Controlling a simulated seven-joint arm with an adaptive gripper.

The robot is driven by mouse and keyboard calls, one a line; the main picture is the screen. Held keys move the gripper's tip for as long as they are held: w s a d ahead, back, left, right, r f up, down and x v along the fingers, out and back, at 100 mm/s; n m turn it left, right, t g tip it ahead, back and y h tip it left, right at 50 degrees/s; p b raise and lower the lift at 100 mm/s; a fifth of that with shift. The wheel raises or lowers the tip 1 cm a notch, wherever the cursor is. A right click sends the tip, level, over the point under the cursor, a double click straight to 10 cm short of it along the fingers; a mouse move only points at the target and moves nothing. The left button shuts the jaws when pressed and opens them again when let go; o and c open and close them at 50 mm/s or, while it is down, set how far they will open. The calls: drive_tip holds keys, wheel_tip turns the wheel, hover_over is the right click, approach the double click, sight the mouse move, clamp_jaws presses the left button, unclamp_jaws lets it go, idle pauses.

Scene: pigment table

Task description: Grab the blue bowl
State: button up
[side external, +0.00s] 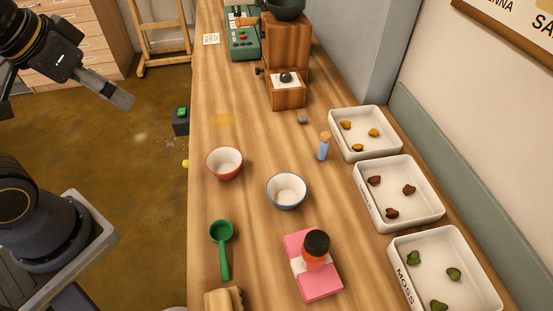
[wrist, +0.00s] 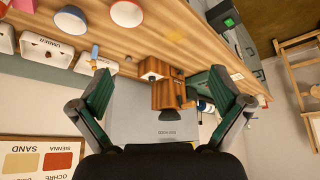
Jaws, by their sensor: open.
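The blue bowl (side external: 286,191) stands upright on the wooden table, white inside with a blue-grey outside; it looks empty. It also shows at the upper left of the wrist view (wrist: 71,20). A red bowl (side external: 224,163) stands to its left, a short way apart, and also shows in the wrist view (wrist: 127,13). My gripper (side external: 122,100) is at the upper left of the side view, off the table's left edge and well away from both bowls. In the wrist view its two fingers (wrist: 165,90) are spread wide with nothing between them.
Three white trays (side external: 364,152) of coloured lumps line the right side by the wall. A corked vial (side external: 323,146), a pink block (side external: 311,270) with a dark-capped jar (side external: 316,248), and a green scoop (side external: 222,250) stand near the bowls. A wooden grinder (side external: 287,90) stands farther back.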

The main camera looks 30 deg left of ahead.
drive_tip(key=w+d+r+n, duration=0.2)
drive_tip(key=w+r+n, duration=0.15)
drive_tip(key=w, duration=0.25)
drive_tip(key=m+g, duration=0.4)
hover_over(287, 198)
drive_tip(key=s, duration=0.1)
drive_tip(key=shift+n, duration=0.25)
drive_tip(key=f, duration=2.2)
drive_tip(key=shift+s+a+f, duration=0.15)
drive_tip(key=shift+a+f, duration=0.05)
drive_tip(key=shift+f, duration=0.1)
drive_tip(key=shift+w+d+f, duration=0.1)
drive_tip(key=shift+w+f, duration=0.05)
drive_tip(key=shift+f, duration=0.9)
drive_tip(key=shift+w+d+f, duration=0.1)
drive_tip(key=shift+w+f, duration=0.1)
drive_tip(key=shift+f, duration=0.8)
drive_tip(key=shift+w+f, duration=0.15)
drive_tip(key=shift+f, duration=0.9)
